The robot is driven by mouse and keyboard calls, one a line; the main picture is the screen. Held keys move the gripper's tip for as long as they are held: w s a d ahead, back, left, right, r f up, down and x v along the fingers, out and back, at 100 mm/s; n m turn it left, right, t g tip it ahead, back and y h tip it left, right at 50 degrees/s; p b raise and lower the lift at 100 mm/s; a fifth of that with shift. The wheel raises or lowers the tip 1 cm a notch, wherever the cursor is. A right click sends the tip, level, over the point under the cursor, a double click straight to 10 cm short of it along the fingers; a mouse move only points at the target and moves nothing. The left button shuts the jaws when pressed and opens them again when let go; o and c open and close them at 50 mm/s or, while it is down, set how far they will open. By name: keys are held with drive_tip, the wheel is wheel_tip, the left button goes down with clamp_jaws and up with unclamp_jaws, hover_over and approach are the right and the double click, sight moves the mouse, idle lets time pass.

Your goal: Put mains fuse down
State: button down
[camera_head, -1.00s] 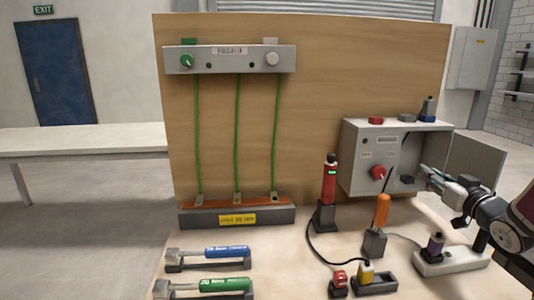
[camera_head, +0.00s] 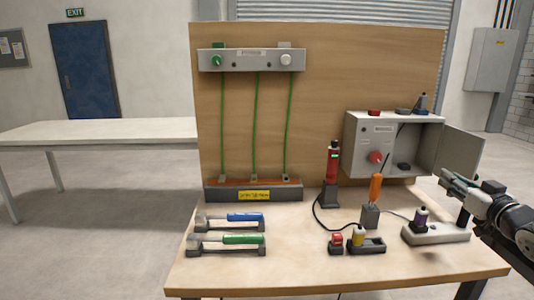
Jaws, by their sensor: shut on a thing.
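My gripper (camera_head: 449,180) is at the right, raised in front of the open grey box (camera_head: 384,128) and a little to its right. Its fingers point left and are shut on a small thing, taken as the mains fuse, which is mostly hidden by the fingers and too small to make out. The box has a red knob (camera_head: 376,157) on its front and its door (camera_head: 460,156) stands open to the right. A dark block (camera_head: 404,167) sits in the box's open part. On the box top are a red piece (camera_head: 374,112), a grey block (camera_head: 403,111) and a dark blue-based piece (camera_head: 421,104).
A white strip (camera_head: 435,235) with a purple-marked plug (camera_head: 420,218) lies below my gripper. An orange-handled tool (camera_head: 376,188) and a red tester (camera_head: 333,163) stand upright left of it. Blue (camera_head: 245,217) and green (camera_head: 242,239) handled tools lie left.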

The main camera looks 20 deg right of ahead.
drive_tip(key=w+a+f+n+y, duration=0.1)
drive_tip(key=w+a+f, duration=0.2)
drive_tip(key=w+a, duration=0.8)
drive_tip(key=w+a+f+n+y, duration=0.1)
drive_tip(key=w+a+f+y, duration=0.1)
drive_tip(key=a, duration=1.7)
drive_tip(key=w+a+f+n+y, duration=0.1)
drive_tip(key=w+a+f, duration=0.2)
drive_tip(key=w+a, duration=0.8)
drive_tip(key=s+a+r+p, duration=0.3)
drive_tip(key=s+r+p, duration=0.6)
drive_tip(key=shift+t, duration=0.3)
drive_tip(key=s+f, duration=0.2)
drive_tip(key=f, duration=0.2)
drive_tip(key=s+f, duration=0.2)
drive_tip(key=f, duration=0.3)
drive_tip(key=s+f, duration=0.2)
drive_tip(key=f, duration=0.2)
drive_tip(key=shift+s+a+f, duration=0.15)
drive_tip(key=shift+s, duration=0.1)
drive_tip(key=shift+s+f, duration=0.2)
drive_tip(key=shift+f, duration=0.05)
